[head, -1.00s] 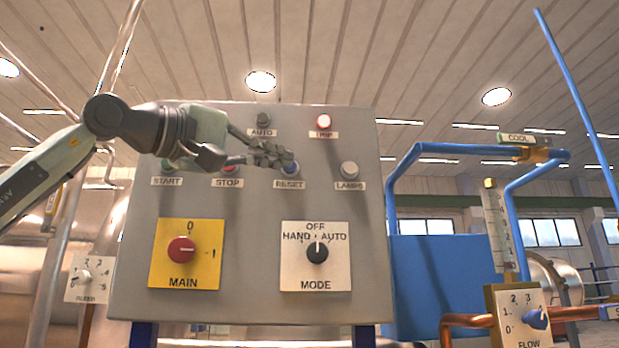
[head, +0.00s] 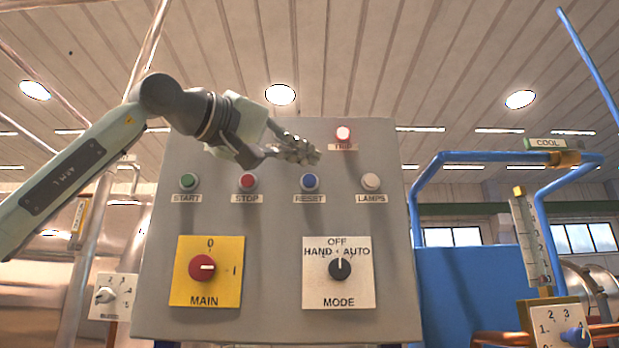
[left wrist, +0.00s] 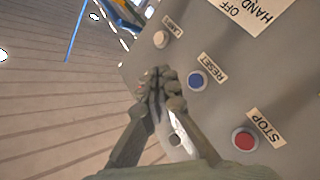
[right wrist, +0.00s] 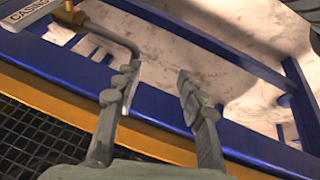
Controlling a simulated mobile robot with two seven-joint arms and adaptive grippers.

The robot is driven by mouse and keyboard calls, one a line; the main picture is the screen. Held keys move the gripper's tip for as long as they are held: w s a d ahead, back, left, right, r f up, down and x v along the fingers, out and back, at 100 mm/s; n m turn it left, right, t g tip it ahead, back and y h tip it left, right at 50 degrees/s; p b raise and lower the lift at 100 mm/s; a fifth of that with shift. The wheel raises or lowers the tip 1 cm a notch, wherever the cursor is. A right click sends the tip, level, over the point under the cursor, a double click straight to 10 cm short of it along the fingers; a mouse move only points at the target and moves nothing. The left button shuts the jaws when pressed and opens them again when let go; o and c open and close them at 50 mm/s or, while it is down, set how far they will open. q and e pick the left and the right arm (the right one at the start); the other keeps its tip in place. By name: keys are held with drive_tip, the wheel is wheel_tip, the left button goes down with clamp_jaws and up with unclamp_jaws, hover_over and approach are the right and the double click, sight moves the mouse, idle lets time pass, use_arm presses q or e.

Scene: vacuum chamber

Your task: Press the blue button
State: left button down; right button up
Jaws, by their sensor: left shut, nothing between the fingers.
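The blue button (head: 309,182) sits on the grey panel above the RESET label, between the red STOP button (head: 247,181) and the white LAMPS button (head: 371,182). It also shows in the left wrist view (left wrist: 197,81). My left gripper (head: 312,156) is shut and empty, just above the blue button in the head view. In the left wrist view its fingertips (left wrist: 158,86) are beside the button, apart from it. Whether they touch the panel I cannot tell. My right gripper (right wrist: 155,88) is open and empty in the right wrist view.
Blue pipes (head: 480,157) stand at right. A blue frame (right wrist: 230,137) is near my right gripper.

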sight(309, 181)
use_arm(q)
drive_tip(key=shift+w+p, duration=1.8)
drive_tip(key=shift+w, duration=1.6)
use_arm(e)
wheel_tip(309, 181, down, 8)
drive_tip(key=d+g, duration=0.1)
drive_tip(key=g, duration=0.1)
drive_tip(key=shift+s+d, duration=0.3)
drive_tip(key=shift+d, duration=0.05)
drive_tip(key=shift+r, duration=0.15)
use_arm(q)
drive_tip(key=shift+w+p, duration=0.2)
drive_tip(key=shift+p, duration=0.15)
drive_tip(key=shift+w, duration=0.25)
use_arm(e)
drive_tip(key=shift+r, duration=0.45)
use_arm(q)
drive_tip(key=shift+w+p, duration=0.45)
drive_tip(key=shift+p, duration=0.25)
use_arm(e)
drive_tip(key=shift+r, duration=0.5)
use_arm(q)
drive_tip(key=shift+s+b, duration=0.45)
drive_tip(key=shift+s, duration=0.4)
use_arm(e)
drive_tip(key=shift+f, duration=0.4)
